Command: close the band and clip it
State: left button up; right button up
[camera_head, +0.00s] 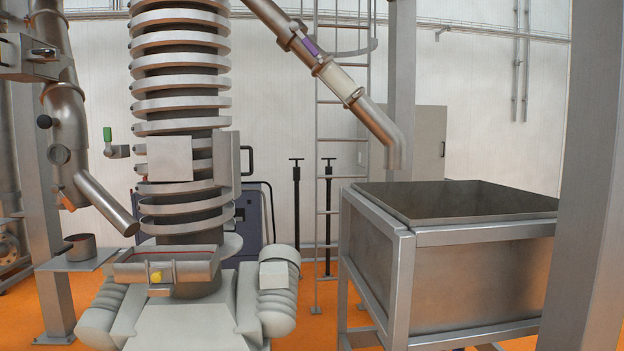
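Neither of my grippers shows in the head view. I cannot tell for sure which part is the band. A grey sloping pipe (378,122) at the upper middle carries ring-like collars, a purple piece (311,46) and a pale sleeve (344,87).
A tall spiral conveyor (180,60) stands left of centre on a pale base with ribbed motors (280,290). A large open metal bin (470,280) in a frame stands at right. A ladder (328,150) and posts (594,180) stand around. Some orange floor (325,325) is clear between conveyor and bin.

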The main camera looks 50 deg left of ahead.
aim_at(226, 147)
jog(key=u, duration=2)
